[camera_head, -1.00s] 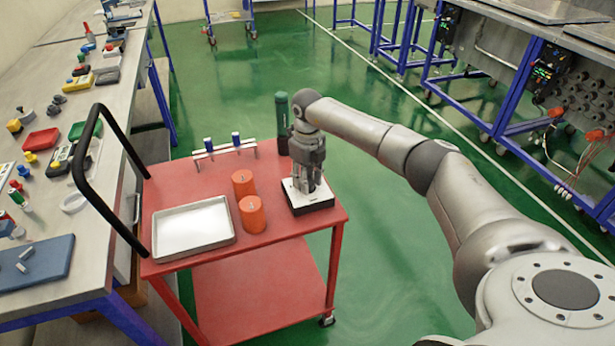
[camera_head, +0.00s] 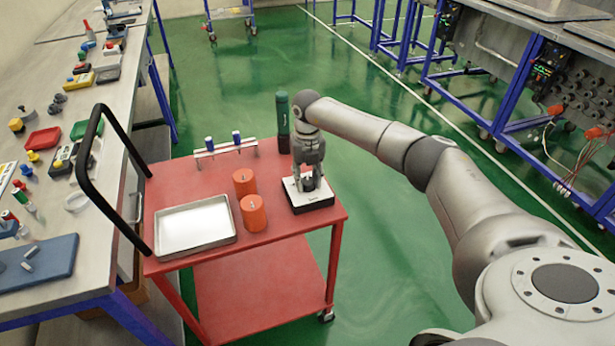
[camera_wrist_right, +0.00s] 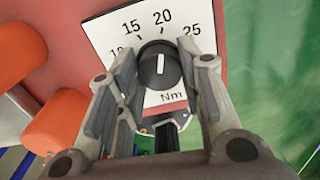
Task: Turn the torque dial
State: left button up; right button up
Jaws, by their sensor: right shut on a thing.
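The torque dial (camera_wrist_right: 160,72) is a round black knob with a white pointer line, on a white plate marked 15, 20, 25 and Nm. Its pointer is near the 20 mark. The dial's box (camera_head: 310,201), white on top and dark at the base, sits at the right corner of the red cart. My right gripper (camera_head: 306,182) points down over the box. In the wrist view its two fingers (camera_wrist_right: 158,64) are on either side of the knob, shut on it. My left gripper is not in view.
On the red cart (camera_head: 262,238) are two orange cylinders (camera_head: 253,213), a metal tray (camera_head: 195,226), a rack with blue-topped pieces (camera_head: 224,150) and a dark green cylinder (camera_head: 283,115). A black handle (camera_head: 92,190) rises at the left, beside a cluttered bench (camera_head: 103,230).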

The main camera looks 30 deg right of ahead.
aim_at(307, 180)
jog(key=shift+w+r, duration=0.1)
jog(key=o, duration=1)
jog(key=shift+o, duration=0.2)
notch_tip(307, 180, up, 12)
dwell(0.3)
